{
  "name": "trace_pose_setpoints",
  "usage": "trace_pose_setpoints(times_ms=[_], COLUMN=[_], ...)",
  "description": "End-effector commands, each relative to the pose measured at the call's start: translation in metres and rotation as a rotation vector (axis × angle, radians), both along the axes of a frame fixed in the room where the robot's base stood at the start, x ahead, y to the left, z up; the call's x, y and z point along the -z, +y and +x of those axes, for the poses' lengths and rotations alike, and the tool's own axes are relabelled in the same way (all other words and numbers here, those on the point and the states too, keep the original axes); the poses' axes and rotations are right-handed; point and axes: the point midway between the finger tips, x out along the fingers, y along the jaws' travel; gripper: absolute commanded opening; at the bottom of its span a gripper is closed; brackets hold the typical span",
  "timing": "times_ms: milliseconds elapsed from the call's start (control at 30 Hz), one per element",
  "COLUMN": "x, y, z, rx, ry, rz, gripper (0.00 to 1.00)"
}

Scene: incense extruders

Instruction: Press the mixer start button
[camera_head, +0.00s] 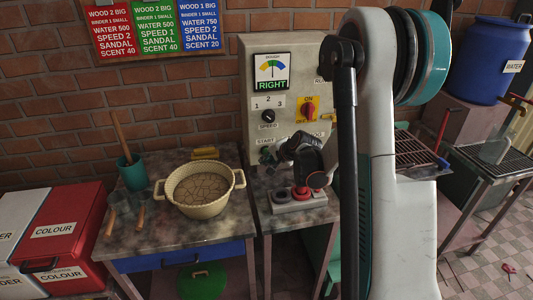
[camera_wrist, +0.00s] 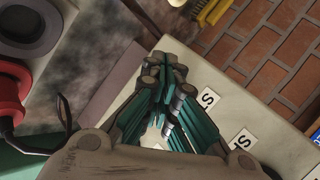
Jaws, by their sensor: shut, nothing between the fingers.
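The cream control panel (camera_head: 255,75) stands against the brick wall. Its START label (camera_head: 266,141) is at the lower left of its face. My gripper (camera_head: 268,155) is at the panel's lower front, just under this label, with its dark body to the right. The start button itself cannot be made out behind the fingers. In the wrist view my gripper (camera_wrist: 165,68) shows teal fingers drawn together with nothing between them, in front of the cream panel (camera_wrist: 285,160). Whether the fingertips touch the button cannot be told.
The panel also carries a speed knob (camera_head: 268,116), a red and yellow switch (camera_head: 309,109) and a gauge. A base with a red round part (camera_head: 301,193) sits on the small table below. A cream two-handled bowl (camera_head: 201,188) stands on the left table.

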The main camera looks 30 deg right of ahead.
Motion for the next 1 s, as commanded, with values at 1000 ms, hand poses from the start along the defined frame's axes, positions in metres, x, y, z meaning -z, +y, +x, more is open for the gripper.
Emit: trace_pose_setpoints(times_ms=[1000], x=[-0.0003], y=[-0.0022], z=[0.0080], rx=[0.000], ry=[0.000], rz=[0.000], gripper=[0.00])
